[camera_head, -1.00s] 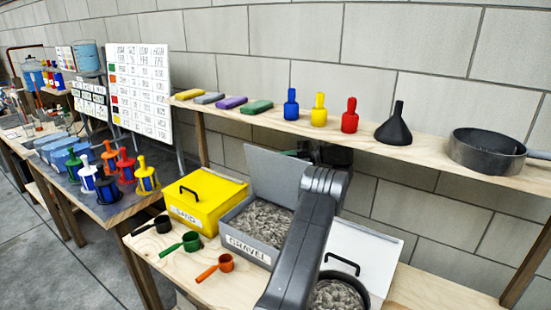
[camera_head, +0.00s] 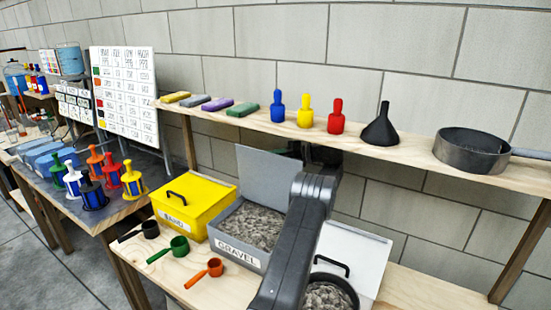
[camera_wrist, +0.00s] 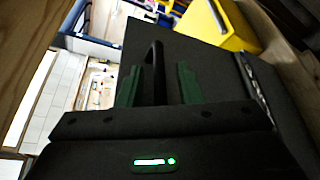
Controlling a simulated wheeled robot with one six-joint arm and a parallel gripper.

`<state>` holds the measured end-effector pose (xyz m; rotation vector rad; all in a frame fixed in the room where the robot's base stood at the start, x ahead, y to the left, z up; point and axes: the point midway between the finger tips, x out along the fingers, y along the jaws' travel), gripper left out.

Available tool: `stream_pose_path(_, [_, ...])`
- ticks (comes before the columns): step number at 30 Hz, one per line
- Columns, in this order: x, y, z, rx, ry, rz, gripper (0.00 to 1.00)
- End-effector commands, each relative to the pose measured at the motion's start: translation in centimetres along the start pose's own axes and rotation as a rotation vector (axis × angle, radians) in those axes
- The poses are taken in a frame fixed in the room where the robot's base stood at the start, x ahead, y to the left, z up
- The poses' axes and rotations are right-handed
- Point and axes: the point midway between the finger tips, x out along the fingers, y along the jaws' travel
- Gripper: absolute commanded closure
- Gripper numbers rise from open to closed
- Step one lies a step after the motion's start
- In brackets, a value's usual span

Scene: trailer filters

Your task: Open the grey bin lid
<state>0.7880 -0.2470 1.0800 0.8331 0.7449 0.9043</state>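The grey bin (camera_head: 216,238), labelled GRAVEL and full of gravel, stands on the lower bench in the head view. Its grey lid (camera_head: 270,172) is raised and stands up at the bin's back edge. My gripper is hidden in the head view behind my arm and the lid. In the wrist view my gripper (camera_wrist: 158,75) has two green fingers spread apart. The lid's black handle (camera_wrist: 153,62) lies between them, and I cannot tell whether they touch it. The lid's dark face (camera_wrist: 215,75) fills the middle of that view.
A closed yellow bin (camera_head: 205,203) is left of the grey bin. Several scoops lie in front. A wooden shelf (camera_head: 430,166) with bottles, a funnel (camera_head: 381,128) and a pan (camera_head: 470,152) runs above.

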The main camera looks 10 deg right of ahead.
Motion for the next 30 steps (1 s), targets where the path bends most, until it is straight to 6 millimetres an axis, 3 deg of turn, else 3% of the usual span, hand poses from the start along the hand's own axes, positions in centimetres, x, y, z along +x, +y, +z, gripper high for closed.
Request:
stream_pose_path(9, [-4.8, -0.3, -0.1, -0.002, -0.002, -0.002, 0.67])
stream_pose_path(15, [-6.6, -0.1, 0.0, 0.0, -0.001, 0.0, 0.67])
stream_pose_path(30, [-7.3, -0.1, 0.0, 0.001, 0.0, 0.0, 0.67])
